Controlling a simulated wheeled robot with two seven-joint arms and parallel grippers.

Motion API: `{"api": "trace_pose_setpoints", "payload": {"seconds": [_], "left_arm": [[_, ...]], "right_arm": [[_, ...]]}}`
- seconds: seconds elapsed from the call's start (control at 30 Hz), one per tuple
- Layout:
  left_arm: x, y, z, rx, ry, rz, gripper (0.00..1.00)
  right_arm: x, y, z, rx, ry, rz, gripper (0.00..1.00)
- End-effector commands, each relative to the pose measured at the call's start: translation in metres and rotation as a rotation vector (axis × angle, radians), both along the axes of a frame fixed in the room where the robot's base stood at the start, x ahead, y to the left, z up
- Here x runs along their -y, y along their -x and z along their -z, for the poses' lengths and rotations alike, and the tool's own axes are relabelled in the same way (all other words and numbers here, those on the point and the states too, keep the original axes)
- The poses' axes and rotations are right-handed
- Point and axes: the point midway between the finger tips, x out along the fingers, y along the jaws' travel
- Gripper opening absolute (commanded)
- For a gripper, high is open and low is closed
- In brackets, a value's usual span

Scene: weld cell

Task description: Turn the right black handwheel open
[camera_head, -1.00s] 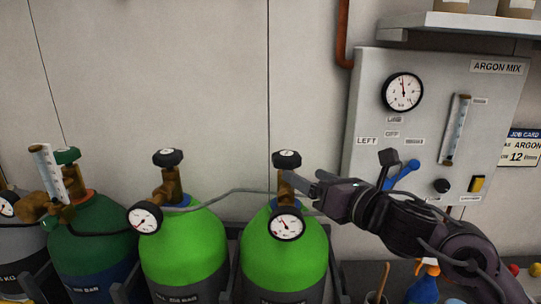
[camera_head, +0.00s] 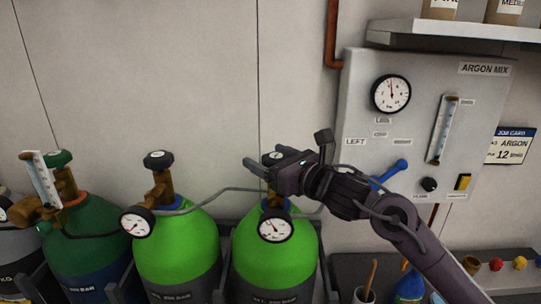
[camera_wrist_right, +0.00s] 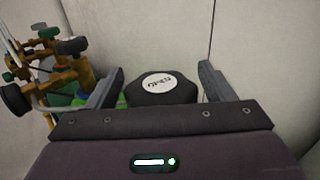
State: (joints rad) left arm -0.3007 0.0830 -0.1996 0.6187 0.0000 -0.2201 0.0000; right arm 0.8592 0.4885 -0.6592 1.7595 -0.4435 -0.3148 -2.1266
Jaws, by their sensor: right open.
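The right black handwheel (camera_head: 272,156) tops the brass valve of the right bright green cylinder (camera_head: 272,262). In the head view my right gripper (camera_head: 262,167) is at that handwheel and partly covers it. In the right wrist view the handwheel (camera_wrist_right: 160,88), with a white label on top, lies between the two open fingers (camera_wrist_right: 161,82). Gaps show on both sides, so the fingers look apart from it. The left black handwheel (camera_head: 158,160) stands on the neighbouring green cylinder (camera_head: 178,250). My left gripper is not in view.
A pressure gauge (camera_head: 275,227) and a grey hose (camera_head: 225,191) sit close below my right gripper. A grey panel (camera_head: 425,75) with a blue lever (camera_head: 391,174) is on the wall at right. A dark green cylinder (camera_head: 90,245) stands at left.

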Motion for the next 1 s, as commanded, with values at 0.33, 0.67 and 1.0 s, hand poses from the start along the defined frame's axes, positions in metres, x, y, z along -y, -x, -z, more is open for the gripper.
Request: {"api": "trace_pose_setpoints", "payload": {"seconds": [0.33,0.67,1.0], "left_arm": [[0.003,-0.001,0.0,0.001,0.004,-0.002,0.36],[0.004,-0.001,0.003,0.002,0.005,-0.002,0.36],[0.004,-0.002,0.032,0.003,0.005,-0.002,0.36]], "right_arm": [[0.0,0.0,0.0,0.0,0.0,0.001,0.48],[0.001,0.0,0.001,0.001,0.0,-0.012,0.31],[0.0,0.001,0.004,0.004,0.002,-0.178,0.31]]}}
